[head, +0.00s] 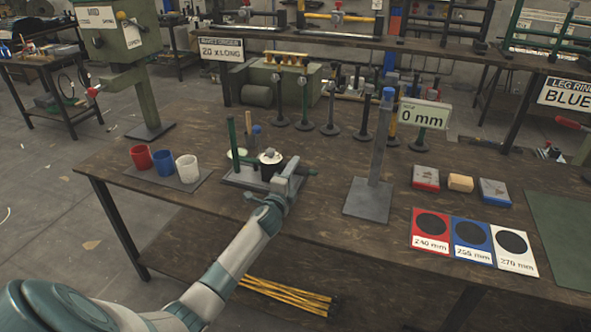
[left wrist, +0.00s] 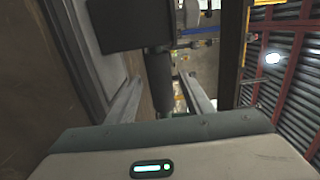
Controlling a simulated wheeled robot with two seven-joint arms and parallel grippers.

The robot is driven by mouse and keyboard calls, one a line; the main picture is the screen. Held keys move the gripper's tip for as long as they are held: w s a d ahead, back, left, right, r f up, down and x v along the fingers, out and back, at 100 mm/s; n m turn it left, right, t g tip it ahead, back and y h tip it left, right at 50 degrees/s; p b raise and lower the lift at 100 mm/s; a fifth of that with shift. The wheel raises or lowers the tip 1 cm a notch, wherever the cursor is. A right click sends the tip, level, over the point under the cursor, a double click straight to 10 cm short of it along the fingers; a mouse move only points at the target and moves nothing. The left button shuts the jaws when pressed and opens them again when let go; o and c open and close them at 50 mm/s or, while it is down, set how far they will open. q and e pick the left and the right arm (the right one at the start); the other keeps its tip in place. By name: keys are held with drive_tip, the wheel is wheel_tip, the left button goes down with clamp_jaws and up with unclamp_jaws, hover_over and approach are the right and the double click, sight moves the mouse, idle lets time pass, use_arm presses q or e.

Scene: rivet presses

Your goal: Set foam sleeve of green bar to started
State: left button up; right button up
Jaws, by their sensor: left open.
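A thin green bar (head: 233,138) stands upright on a small grey plate (head: 232,177) on the workbench. I cannot make out which part is the foam sleeve. A dark cylinder with a white top (head: 270,158) stands on the same plate. My left gripper (head: 289,176) is open over the plate's right side, right of the green bar. In the left wrist view its fingers (left wrist: 160,98) are apart, with a dark upright cylinder (left wrist: 159,80) showing between and beyond them; whether it touches is unclear.
Red, blue and white cups (head: 164,163) stand left of the plate. Black-based uprights (head: 330,128) line the back. Coloured size cards (head: 471,242) lie at the front right.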

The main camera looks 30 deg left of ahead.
use_arm(q)
drive_tip(key=shift+w+a, duration=0.15)
drive_tip(key=shift+w, duration=0.55)
use_arm(e)
drive_tip(key=shift+w, duration=0.2)
drive_tip(key=shift+r, duration=0.1)
